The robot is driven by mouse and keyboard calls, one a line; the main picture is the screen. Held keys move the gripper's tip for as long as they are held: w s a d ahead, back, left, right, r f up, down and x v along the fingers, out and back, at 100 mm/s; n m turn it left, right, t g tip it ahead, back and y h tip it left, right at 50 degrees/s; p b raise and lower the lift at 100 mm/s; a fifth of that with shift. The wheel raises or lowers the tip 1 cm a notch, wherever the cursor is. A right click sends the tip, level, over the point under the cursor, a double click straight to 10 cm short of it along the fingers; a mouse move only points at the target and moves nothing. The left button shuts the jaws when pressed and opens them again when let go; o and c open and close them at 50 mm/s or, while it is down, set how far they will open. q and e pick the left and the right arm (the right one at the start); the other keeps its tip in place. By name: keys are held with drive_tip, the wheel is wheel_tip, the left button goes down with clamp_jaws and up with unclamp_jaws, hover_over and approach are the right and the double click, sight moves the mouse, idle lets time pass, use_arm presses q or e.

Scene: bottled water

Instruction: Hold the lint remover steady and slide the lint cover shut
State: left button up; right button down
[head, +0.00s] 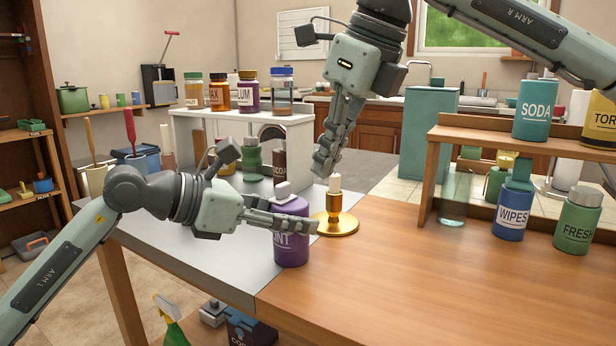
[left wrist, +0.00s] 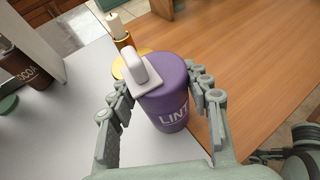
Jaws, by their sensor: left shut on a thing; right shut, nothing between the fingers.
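The lint remover is a purple canister (head: 291,251) marked LINT, standing upright on the table by the edge of the grey mat. It also shows in the left wrist view (left wrist: 172,108). Its lint cover (head: 283,190) is a pale piece with a raised tab on the purple top. In the left wrist view the cover (left wrist: 139,74) sits toward the left of the top and overhangs its edge. My left gripper (head: 298,221) is shut on the canister, with fingers on both sides. My right gripper (head: 323,168) is shut and empty, above and right of the cover, apart from it.
A gold candle holder (head: 335,225) with a white candle stands close behind the canister, below my right gripper. A white shelf (head: 236,115) with jars is behind left. A wooden shelf (head: 436,180) with SODA and WIPES containers is at right. The front right tabletop is clear.

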drive_tip(key=v, duration=0.6)
use_arm(q)
drive_tip(key=o, duration=1.1)
use_arm(e)
drive_tip(key=shift+f, duration=0.1)
use_arm(q)
drive_tip(key=shift+o, duration=0.2)
drive_tip(key=shift+a, duration=0.1)
